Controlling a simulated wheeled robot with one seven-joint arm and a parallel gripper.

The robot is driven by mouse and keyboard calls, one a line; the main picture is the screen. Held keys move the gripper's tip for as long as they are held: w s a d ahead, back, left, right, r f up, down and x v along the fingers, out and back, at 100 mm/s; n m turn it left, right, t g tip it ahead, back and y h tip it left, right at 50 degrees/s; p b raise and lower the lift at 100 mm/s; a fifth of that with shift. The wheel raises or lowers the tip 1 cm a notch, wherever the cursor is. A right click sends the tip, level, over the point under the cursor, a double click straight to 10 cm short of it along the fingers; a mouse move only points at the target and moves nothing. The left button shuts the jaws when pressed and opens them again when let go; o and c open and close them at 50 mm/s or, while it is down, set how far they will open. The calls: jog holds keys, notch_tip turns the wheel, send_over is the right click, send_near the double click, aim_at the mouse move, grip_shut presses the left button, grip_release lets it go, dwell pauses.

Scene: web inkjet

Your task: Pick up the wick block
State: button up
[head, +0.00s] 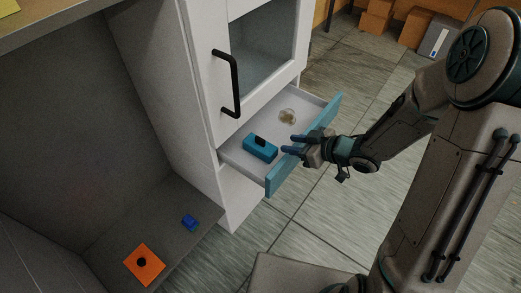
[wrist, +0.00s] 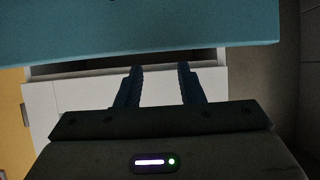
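A teal block (head: 260,148) with a black piece on top lies in the open drawer (head: 243,158), near its left side. I take it for the wick block, but the pictures do not make this certain. My gripper (head: 287,144) is at the drawer's teal front, to the right of the block and apart from it. In the wrist view its two dark blue fingers (wrist: 160,76) are spread with nothing between them. That view shows a teal panel, seemingly the drawer front (wrist: 140,30), and no block.
A small translucent object (head: 288,116) lies farther back in the drawer. A black handle (head: 228,84) sticks out from the cabinet door above. An orange block (head: 144,264) and a small blue block (head: 189,222) lie on the low grey shelf. Floor to the right is mostly clear.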

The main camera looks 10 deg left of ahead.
jog(key=b, duration=0.1)
send_near(261, 139)
jog(key=shift+w+a+f, duration=0.25)
jog(key=shift+a+f, duration=0.2)
jog(key=shift+w+a+f, duration=0.3)
jog(key=shift+a+f, duration=0.15)
jog(key=shift+f, duration=0.05)
jog(key=shift+r+b+x, duration=0.15)
jog(key=shift+b+x, duration=0.3)
jog(key=shift+x, duration=0.9)
jog(key=shift+r+b+x, duration=0.1)
jog(key=shift+b+x, duration=0.3)
jog(key=shift+x, duration=1)
jog(key=shift+s+a+r, duration=0.1)
jog(key=shift+a, duration=0.05)
grip_shut()
